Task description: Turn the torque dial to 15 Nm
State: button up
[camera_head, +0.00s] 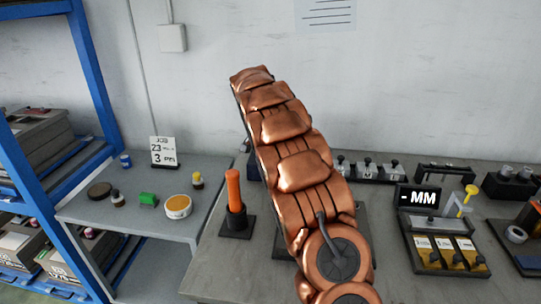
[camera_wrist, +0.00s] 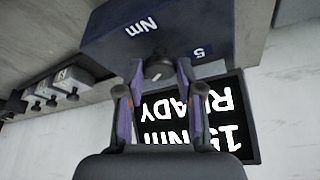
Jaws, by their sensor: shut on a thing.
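In the wrist view, a dark blue box (camera_wrist: 200,30) carries upside-down "Nm" and "5" markings. The dial's pointer is not clear. A black display (camera_wrist: 248,130) behind the fingers shows upside-down white text, "READY" and what looks like "15 Nm", partly covered by the fingers.
An orange-handled tool (camera_head: 234,190) stands left of my arm on the grey bench (camera_head: 215,270). Small grey fixtures (camera_head: 368,170) line the back. A side shelf (camera_head: 150,222) holds jars and a job card.

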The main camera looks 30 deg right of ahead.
jog(key=shift+f+m+b, duration=0.15)
jog(key=shift+m+b, duration=0.15)
jog(key=shift+m, duration=0.2)
jog(key=o, duration=1.2)
jog(key=shift+c, duration=0.2)
jog(key=shift+r, duration=0.25)
jog(key=v, duration=1.1)
jog(key=shift+w+a+r, duration=0.2)
jog(key=shift+r, duration=0.15)
